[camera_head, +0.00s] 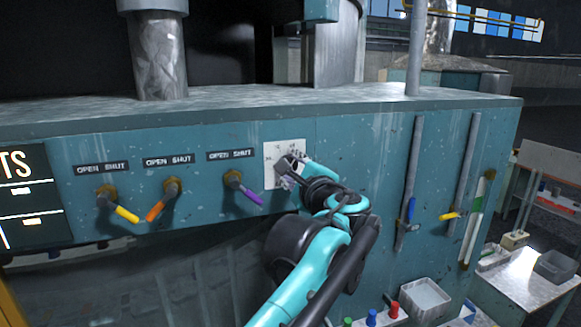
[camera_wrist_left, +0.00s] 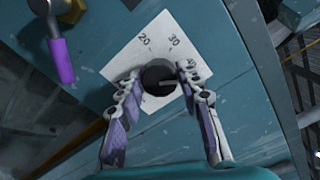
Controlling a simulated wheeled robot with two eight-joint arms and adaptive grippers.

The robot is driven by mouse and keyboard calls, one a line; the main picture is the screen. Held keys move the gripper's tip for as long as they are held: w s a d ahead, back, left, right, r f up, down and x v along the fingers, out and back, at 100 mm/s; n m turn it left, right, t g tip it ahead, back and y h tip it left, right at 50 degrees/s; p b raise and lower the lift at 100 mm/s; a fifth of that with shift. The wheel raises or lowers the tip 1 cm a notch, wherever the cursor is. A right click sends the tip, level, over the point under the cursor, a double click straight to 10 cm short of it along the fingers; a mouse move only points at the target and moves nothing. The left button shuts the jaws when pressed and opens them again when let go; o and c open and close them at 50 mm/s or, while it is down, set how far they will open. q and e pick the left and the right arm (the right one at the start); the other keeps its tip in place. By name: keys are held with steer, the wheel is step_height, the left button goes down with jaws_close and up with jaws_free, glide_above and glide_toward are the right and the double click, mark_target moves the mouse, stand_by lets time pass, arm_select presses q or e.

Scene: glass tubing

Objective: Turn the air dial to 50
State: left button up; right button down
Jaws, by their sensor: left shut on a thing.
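The air dial (camera_wrist_left: 159,74) is a dark round knob on a white square plate (camera_wrist_left: 112,66) on the teal panel. The wrist view shows the marks 20 and 30 above the knob, with a pale line on the knob's face running toward the right finger. In the head view the left gripper (camera_head: 292,168) covers much of the plate (camera_head: 270,151). My right gripper is not in view.
Left of the dial are valves with purple (camera_head: 251,196), orange (camera_head: 154,211) and yellow (camera_head: 126,214) handles under OPEN SHUT labels. The purple handle (camera_wrist_left: 62,62) is close to my gripper. To the right are vertical slots with a blue lever (camera_head: 411,209) and a yellow lever (camera_head: 449,216).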

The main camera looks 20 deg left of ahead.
arm_select(q)
steer(key=shift+f+m, duration=0.1)
steer(key=shift+m, duration=3.8)
steer(key=o, duration=1.2)
steer(key=shift+c, duration=0.2)
steer(key=v, duration=1.2)
